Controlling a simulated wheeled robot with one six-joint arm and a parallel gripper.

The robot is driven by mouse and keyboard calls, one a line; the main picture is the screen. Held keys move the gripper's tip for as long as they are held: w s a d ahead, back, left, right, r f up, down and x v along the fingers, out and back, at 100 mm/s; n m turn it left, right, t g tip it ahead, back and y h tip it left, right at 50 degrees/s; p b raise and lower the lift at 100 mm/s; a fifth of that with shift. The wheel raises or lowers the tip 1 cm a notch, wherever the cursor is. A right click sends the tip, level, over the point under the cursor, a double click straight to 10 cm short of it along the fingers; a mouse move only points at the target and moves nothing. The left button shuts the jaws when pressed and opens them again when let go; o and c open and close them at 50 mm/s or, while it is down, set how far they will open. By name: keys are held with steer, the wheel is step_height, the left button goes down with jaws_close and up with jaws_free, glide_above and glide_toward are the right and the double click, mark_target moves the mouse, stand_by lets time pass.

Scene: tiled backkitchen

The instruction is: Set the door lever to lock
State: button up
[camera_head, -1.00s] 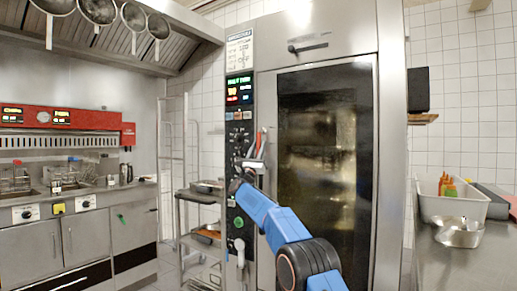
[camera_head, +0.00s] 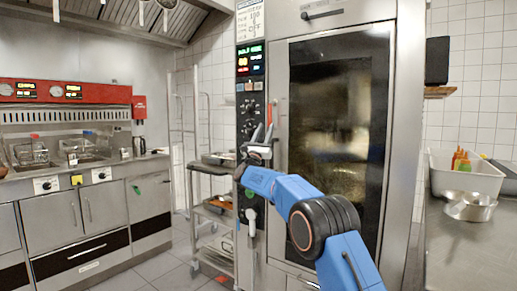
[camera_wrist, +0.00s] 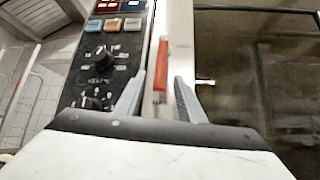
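The door lever (camera_head: 270,112) is a red upright handle on the narrow frame between the oven's control panel and its glass door. In the wrist view the red lever (camera_wrist: 161,62) stands upright, with a pale metal part at its lower end. My gripper (camera_wrist: 160,78) is open, one finger to each side of the lever's lower part. I cannot tell whether either finger touches it. In the head view my gripper (camera_head: 258,146) is just below the red part, in front of the panel. The oven door (camera_head: 337,140) looks closed.
The control panel (camera_head: 250,105) with knobs and lit displays is left of the lever. A pale handle (camera_head: 251,221) hangs lower down. A rack trolley (camera_head: 212,210) stands left of the oven. A counter with a white bin (camera_head: 468,180) and metal bowl (camera_head: 470,206) is at right.

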steer(key=v, duration=1)
steer(key=s+d+r+n+y, duration=0.55)
steer(key=n+y, duration=0.55)
steer(key=n, duration=0.4)
steer(key=s+d+f+n+g+y, duration=0.2)
steer(key=s+d+f+n+g, duration=0.15)
steer(key=s+n, duration=0.2)
steer(key=s+d+f+n+g+y, duration=0.1)
steer(key=s+d+f+n+g, duration=0.1)
steer(key=s+d+n, duration=0.3)
steer(key=s+d+f+n+g, duration=0.4)
steer(key=s+f, duration=0.7)
steer(key=s, duration=0.7)
steer(key=s+d+f+n+g+h, duration=0.1)
steer(key=s+d+f+n+g, duration=0.4)
steer(key=s+f, duration=0.6)
steer(key=s+d+f+n+g+h, duration=0.1)
steer(key=s+d+f+n+g, duration=0.4)
steer(key=s+f, duration=0.7)
steer(key=s+d+n, duration=0.1)
steer(key=s+n, duration=0.1)
steer(key=s, duration=1.1)
steer(key=shift+s, duration=0.25)
